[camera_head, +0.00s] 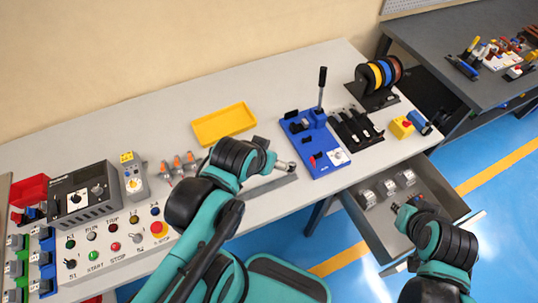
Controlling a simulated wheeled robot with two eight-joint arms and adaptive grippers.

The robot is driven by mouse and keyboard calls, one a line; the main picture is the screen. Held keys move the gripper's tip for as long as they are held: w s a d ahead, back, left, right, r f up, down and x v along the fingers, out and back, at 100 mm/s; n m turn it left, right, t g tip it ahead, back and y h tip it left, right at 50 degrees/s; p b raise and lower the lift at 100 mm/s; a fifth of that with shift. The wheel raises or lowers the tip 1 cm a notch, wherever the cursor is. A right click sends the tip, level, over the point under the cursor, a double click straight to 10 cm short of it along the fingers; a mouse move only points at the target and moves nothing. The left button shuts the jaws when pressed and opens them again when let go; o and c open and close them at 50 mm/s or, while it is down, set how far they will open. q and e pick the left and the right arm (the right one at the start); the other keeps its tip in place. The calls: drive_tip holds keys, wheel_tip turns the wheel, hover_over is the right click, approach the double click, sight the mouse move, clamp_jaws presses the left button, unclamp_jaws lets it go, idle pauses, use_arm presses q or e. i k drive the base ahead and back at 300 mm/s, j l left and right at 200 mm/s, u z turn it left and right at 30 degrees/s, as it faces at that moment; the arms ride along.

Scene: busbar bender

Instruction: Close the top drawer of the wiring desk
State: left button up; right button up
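The top drawer (384,239) of the wiring desk (262,206) is pulled out at the right end of the desk's front. Several small grey-white parts lie inside it near its back. My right gripper (401,208) is over the drawer's interior, beside these parts; the black wrist hides part of the drawer and its front right corner. Its fingers are too small to tell open from shut. My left gripper (289,167) is above the desk's front edge, away from the drawer. Its fingers are too small to read.
A blue bending tool (313,144) with an upright lever, a black holder (356,128), a wire-spool rack (379,81) and a yellow tray (224,123) stand on the desk. A button panel (112,240) is at left. A dark table (446,48) stands behind at right. Floor right of the drawer is clear.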

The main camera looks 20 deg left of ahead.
sight(375, 224)
drive_tip(key=l+z, duration=0.35)
drive_tip(key=l, duration=1.35)
drive_tip(key=k+l+u, duration=0.2)
drive_tip(key=k+l, duration=0.1)
drive_tip(key=k, duration=0.05)
